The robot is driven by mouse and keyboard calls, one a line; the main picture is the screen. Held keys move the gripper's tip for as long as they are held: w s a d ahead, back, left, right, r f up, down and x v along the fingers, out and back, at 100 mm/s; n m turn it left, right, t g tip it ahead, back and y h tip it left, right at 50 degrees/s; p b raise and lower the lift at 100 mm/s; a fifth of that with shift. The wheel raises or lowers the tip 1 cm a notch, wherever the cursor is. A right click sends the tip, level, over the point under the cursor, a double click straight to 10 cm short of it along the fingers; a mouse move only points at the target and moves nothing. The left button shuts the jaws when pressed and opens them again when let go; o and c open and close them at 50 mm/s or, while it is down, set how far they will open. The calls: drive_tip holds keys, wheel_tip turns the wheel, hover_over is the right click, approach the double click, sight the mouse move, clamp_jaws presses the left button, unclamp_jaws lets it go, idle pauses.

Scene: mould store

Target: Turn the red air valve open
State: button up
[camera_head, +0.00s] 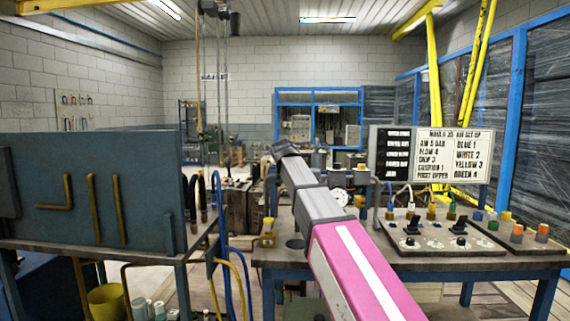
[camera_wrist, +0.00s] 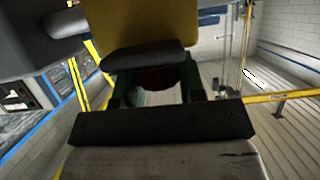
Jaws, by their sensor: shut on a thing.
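My gripper (camera_wrist: 155,92) shows in the wrist view, with a dark finger on each side of a dark red rounded thing, which I take to be the red air valve (camera_wrist: 160,76). The fingers are shut on it. Most of the valve is hidden behind a black part and in shadow, so I cannot tell how far it is turned. In the head view my pink and grey arm reaches forward over the bench, and it hides the gripper and the valve.
A round gauge (camera_head: 338,196) stands right of my arm on the bench (camera_head: 430,264). A sign board (camera_head: 432,153) and a panel of black switches (camera_head: 411,226) are further right. A blue-grey panel (camera_head: 100,190) stands left, with hanging hoses (camera_head: 222,235) beside it.

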drive_tip(key=n+g+y, duration=0.1)
drive_tip(key=n+y, duration=0.4)
drive_tip(key=y, duration=0.1)
drive_tip(key=shift+n, duration=0.3)
drive_tip(key=shift+n+g+y, duration=1.4)
drive_tip(key=shift+n+y, duration=0.2)
drive_tip(key=shift+y, duration=0.1)
drive_tip(key=o, duration=0.9)
drive_tip(key=shift+f, duration=0.1)
drive_tip(key=shift+s, duration=0.1)
drive_tip(key=v, duration=1)
drive_tip(key=shift+s+d, duration=0.2)
drive_tip(key=shift+d, duration=0.1)
